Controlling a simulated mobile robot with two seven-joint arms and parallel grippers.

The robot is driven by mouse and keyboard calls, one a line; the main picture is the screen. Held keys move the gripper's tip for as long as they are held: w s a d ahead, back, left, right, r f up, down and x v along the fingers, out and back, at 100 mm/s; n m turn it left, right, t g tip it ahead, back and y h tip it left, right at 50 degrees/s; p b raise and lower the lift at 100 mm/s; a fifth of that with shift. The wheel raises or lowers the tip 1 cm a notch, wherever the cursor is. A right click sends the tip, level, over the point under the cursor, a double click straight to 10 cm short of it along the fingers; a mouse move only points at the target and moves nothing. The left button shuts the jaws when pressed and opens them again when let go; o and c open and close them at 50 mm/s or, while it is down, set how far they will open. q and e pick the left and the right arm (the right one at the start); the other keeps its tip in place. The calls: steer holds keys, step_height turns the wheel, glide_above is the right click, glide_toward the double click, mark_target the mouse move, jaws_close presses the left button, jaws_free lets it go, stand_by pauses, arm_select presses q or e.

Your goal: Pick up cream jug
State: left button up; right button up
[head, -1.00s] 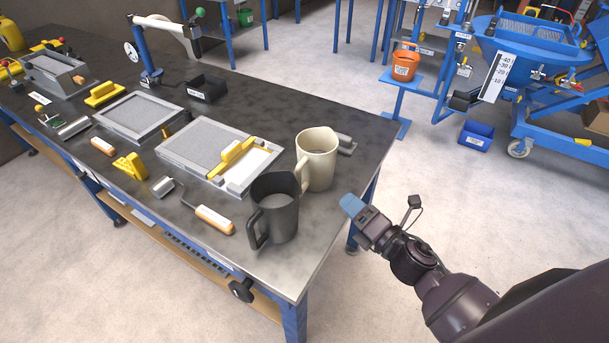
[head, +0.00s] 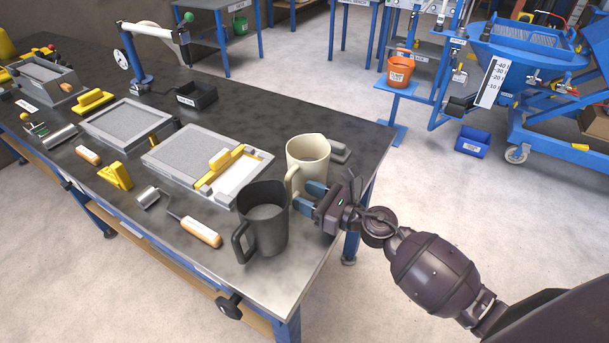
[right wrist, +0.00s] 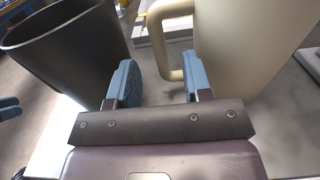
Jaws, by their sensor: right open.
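The cream jug (head: 308,160) stands upright near the right end of the table, its handle towards the front. It also shows in the right wrist view (right wrist: 245,45), cut off by the frame. My right gripper (head: 312,196) is open and empty, low beside the handle. In the right wrist view, my right gripper's blue fingers (right wrist: 161,85) are spread, with the handle just beyond and between them. The handle does not look gripped; contact is unclear.
A black jug (head: 262,222) stands just left of my right gripper, close to its fingers; it also shows in the right wrist view (right wrist: 68,50). A grey tray with yellow bar (head: 205,160) and an orange-handled roller (head: 200,232) lie left. The table's right edge is near.

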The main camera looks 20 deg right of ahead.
mark_target(289, 187)
steer(key=shift+p+x, duration=0.3)
steer(key=shift+x, duration=2.2)
steer(key=shift+r, duration=0.1)
jaws_close()
steer(key=shift+r, duration=0.15)
